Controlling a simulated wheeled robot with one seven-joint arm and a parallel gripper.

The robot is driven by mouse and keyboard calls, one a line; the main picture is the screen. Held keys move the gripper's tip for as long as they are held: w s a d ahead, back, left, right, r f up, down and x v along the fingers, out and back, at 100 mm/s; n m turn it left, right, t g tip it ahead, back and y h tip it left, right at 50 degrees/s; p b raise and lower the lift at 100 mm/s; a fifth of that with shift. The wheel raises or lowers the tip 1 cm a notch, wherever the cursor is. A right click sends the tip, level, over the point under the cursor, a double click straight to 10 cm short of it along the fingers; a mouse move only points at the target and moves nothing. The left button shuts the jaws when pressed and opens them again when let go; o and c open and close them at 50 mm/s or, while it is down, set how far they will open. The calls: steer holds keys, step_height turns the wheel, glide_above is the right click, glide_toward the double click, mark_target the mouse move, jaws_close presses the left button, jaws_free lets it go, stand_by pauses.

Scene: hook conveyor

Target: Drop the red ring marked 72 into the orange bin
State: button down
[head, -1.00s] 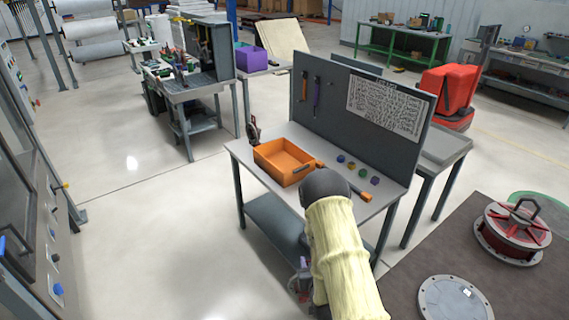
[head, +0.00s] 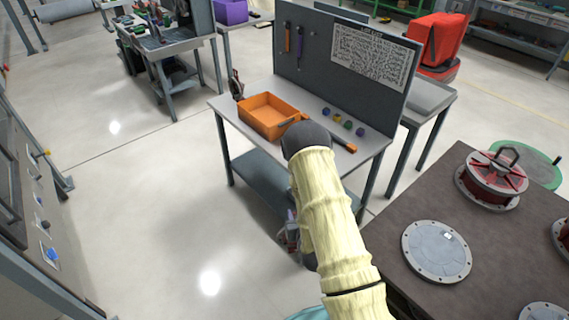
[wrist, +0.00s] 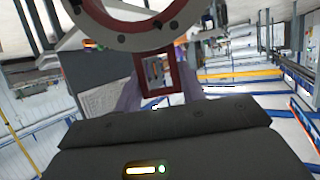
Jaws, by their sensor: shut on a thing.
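The orange bin (head: 260,126) stands on the left part of the grey workbench and looks empty. My gripper (head: 290,236) is low in front of the bench, below the bench top, mostly hidden behind my arm's pale yellow sleeve. In the wrist view, my gripper (wrist: 160,85) is shut on the red tab of a ring (wrist: 118,33). The ring has a pale face with dark holes and a dark red inner edge. It is cut off by the top of the picture. No number is readable on it.
The workbench (head: 225,111) has a lower shelf and a tall pegboard (head: 310,62) at its back. Several small coloured pieces and an orange-ended tool (head: 343,146) lie right of the bin. A dark table (head: 400,215) with round flanged parts stands at right. Open floor lies left.

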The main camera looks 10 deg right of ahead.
steer(key=s+f+b, duration=0.1)
steer(key=s+f, duration=0.1)
steer(key=f, duration=0.4)
steer(key=s+f+b, duration=0.1)
steer(key=s+f, duration=0.2)
steer(key=f, duration=0.4)
steer(key=shift+s+f+b, duration=0.2)
steer(key=shift+s+b, duration=0.1)
steer(key=shift+b, duration=0.1)
steer(key=shift+d, duration=0.1)
